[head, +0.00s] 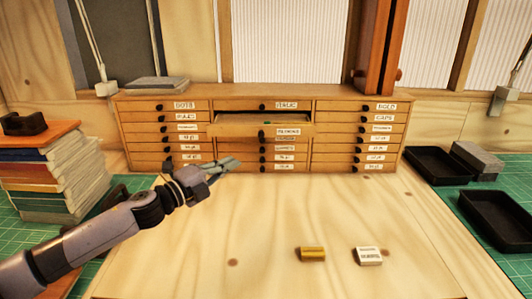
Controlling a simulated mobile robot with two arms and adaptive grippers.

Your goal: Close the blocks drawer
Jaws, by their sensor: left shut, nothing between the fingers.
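A wooden cabinet (210,93) of small labelled drawers in three columns stands at the back of the table. One drawer (235,129) in the middle column, below the one marked ITALIC, is pulled out, and its inside shows from above. Its label is too small to read for sure. The other drawers look flush. My left gripper (229,164) is shut and empty, in front of the lower left and middle drawers, below and left of the open drawer. It appears apart from the drawer. My right gripper is not in view.
A gold block (312,254) and a pale labelled block (368,256) lie on the clear wooden table. A book stack (60,175) stands left. Black trays (435,165) and a grey block (477,158) are right. A grey slab (157,83) lies on the cabinet.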

